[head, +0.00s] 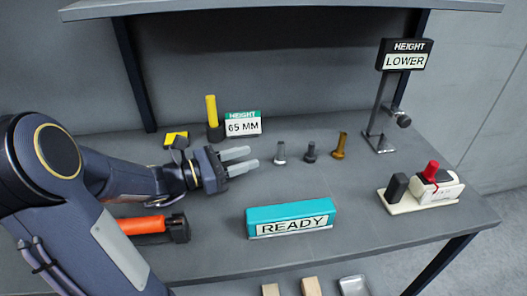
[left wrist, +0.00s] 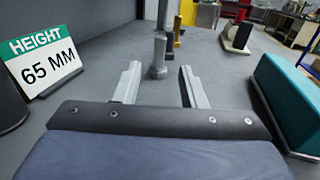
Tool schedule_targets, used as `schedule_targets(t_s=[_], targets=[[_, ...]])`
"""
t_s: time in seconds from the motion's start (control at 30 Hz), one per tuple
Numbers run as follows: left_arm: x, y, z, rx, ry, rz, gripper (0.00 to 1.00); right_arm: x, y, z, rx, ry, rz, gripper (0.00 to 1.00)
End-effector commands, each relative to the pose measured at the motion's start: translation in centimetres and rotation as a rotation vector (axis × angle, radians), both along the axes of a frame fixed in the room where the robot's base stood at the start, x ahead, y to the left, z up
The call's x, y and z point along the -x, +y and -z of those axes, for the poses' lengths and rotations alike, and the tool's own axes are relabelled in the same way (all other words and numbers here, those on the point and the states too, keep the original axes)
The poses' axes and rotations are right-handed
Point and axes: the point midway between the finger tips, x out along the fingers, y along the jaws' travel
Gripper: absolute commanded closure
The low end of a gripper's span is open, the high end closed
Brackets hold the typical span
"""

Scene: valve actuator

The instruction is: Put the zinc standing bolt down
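The zinc standing bolt (head: 280,153) is silver-grey and stands upright on the bench, its wide hex head down and shank up. It also shows in the left wrist view (left wrist: 158,60), straight ahead between the lines of the two fingers and just beyond their tips. My left gripper (head: 252,157) is low over the bench, fingers pointing right toward the bolt. Its fingers are apart and empty in the left wrist view (left wrist: 160,78), with the bolt outside them. My right gripper is not in view.
A dark bolt (head: 310,152) and a brass bolt (head: 339,147) stand right of the zinc one. A teal READY block (head: 290,207) lies in front. A 65 MM sign (head: 243,124) and yellow-topped post (head: 212,112) stand behind. A LOWER sign (head: 404,56) stands at right.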

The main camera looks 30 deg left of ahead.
Motion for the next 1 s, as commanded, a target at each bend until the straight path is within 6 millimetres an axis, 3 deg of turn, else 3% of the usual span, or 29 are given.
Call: schedule_targets(t_s=[0.23,0.8,1.0], targets=[[2.0,1.6,0.0,-0.001,-0.001,-0.001,0.62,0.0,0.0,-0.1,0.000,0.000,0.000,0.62],[2.2,1.7,0.0,0.000,0.000,0.001,0.62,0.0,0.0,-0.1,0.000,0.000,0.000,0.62],[2.2,1.7,-2.5,0.000,-0.001,0.001,0.62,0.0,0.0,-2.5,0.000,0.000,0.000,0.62]])
